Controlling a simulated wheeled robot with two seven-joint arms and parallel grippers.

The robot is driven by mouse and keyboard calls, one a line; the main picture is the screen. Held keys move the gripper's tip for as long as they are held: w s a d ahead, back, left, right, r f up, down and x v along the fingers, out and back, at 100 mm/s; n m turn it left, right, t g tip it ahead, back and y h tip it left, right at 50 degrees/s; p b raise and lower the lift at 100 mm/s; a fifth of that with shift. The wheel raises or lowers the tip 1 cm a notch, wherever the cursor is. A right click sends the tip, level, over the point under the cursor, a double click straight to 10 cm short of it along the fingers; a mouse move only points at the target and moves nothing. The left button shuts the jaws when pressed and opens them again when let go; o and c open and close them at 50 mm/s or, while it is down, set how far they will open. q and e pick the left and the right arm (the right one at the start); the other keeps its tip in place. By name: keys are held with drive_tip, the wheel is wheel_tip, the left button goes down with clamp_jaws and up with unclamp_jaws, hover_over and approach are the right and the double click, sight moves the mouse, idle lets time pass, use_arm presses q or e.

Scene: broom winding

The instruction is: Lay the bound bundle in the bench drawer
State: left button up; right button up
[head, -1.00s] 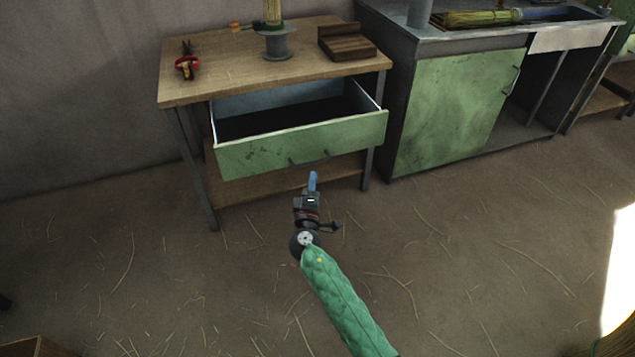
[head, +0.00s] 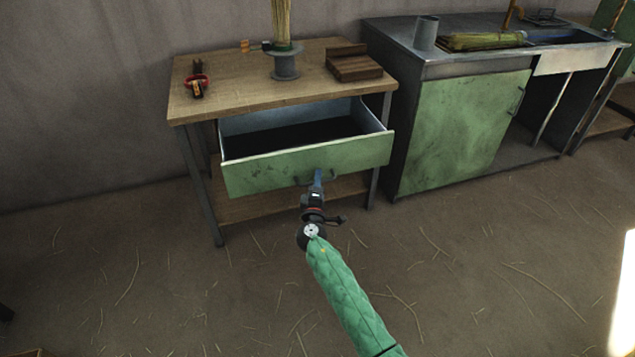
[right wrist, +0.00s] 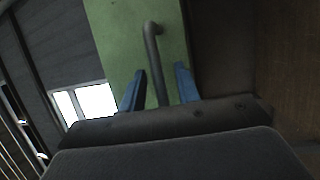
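The bench drawer (head: 245,174) has a green front and is pulled open under the wooden bench top; its dark interior looks empty. My right gripper (head: 318,176) is at the drawer's handle (head: 330,176). In the right wrist view the blue fingers of my right gripper (right wrist: 160,88) stand apart, with the handle (right wrist: 153,50) between them and gaps visible beside it. A straw bundle (head: 282,20) stands upright in a grey spool-like holder (head: 285,64) on the bench; its top is cut off. My left gripper is out of view.
Red-handled pliers (head: 197,87) and a wooden block (head: 354,66) lie on the bench top (head: 230,97). Another straw bundle (head: 480,41) lies on the metal counter to the right, near a grey cup (head: 424,33). Loose straws litter the open floor.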

clamp_jaws()
drive_tip(key=shift+s+d+f, duration=0.1)
drive_tip(key=shift+s+d, duration=0.15)
drive_tip(key=shift+s, duration=0.65)
drive_tip(key=shift+s+d, duration=0.25)
drive_tip(key=shift+s, duration=0.65)
drive_tip(key=shift+c, duration=0.2)
unclamp_jaws()
drive_tip(key=shift+o, duration=0.2)
drive_tip(key=shift+s, duration=0.1)
